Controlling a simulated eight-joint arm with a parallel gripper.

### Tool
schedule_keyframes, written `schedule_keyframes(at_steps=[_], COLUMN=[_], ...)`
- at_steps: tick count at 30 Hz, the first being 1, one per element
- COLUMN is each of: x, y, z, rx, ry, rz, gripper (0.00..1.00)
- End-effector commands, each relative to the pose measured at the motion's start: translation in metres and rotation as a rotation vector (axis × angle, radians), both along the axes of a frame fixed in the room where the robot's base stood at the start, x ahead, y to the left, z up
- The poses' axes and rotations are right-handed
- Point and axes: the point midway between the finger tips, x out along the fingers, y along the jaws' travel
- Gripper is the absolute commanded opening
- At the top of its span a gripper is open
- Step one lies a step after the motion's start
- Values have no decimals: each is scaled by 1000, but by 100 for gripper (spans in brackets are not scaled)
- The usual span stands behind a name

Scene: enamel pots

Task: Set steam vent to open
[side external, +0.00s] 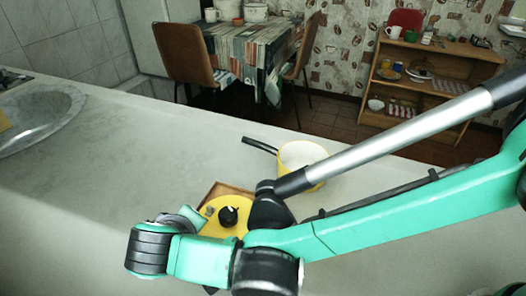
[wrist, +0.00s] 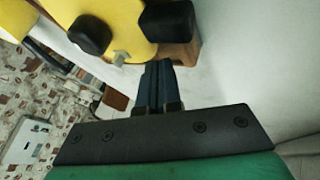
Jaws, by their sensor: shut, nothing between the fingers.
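A yellow lid (side external: 220,222) with a black knob (side external: 228,216) shows in the side external view, partly hidden behind my arm. A small grey piece, which looks like the steam vent (side external: 209,211), sits on it left of the knob. In the wrist view the lid (wrist: 128,22) is at the top, with the knob (wrist: 90,34) and the small grey vent (wrist: 121,58) near its edge. I cannot tell the vent's setting. My gripper (wrist: 159,66) is shut and empty, its fingertips just right of the vent in the wrist view; contact is unclear.
A wooden board (side external: 228,188) lies under the lidded pot. A yellow pot with white inside (side external: 303,156) and a black handle (side external: 260,146) stands behind it. A metal sink (side external: 40,115) is at the left. The grey counter (side external: 130,150) between is clear.

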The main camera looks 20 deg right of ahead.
Motion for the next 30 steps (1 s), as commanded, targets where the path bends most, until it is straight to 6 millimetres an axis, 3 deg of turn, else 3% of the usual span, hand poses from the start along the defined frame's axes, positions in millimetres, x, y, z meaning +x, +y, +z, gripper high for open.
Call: schedule_keyframes(at_steps=[6, 20, 30], x=[18, 22, 37], y=[-23, -28, -45], z=[2, 2, 2], rx=[-1, -1, -1], ry=[0, 0, 0], rz=[-3, -2, -2], gripper=[0, 0, 0])
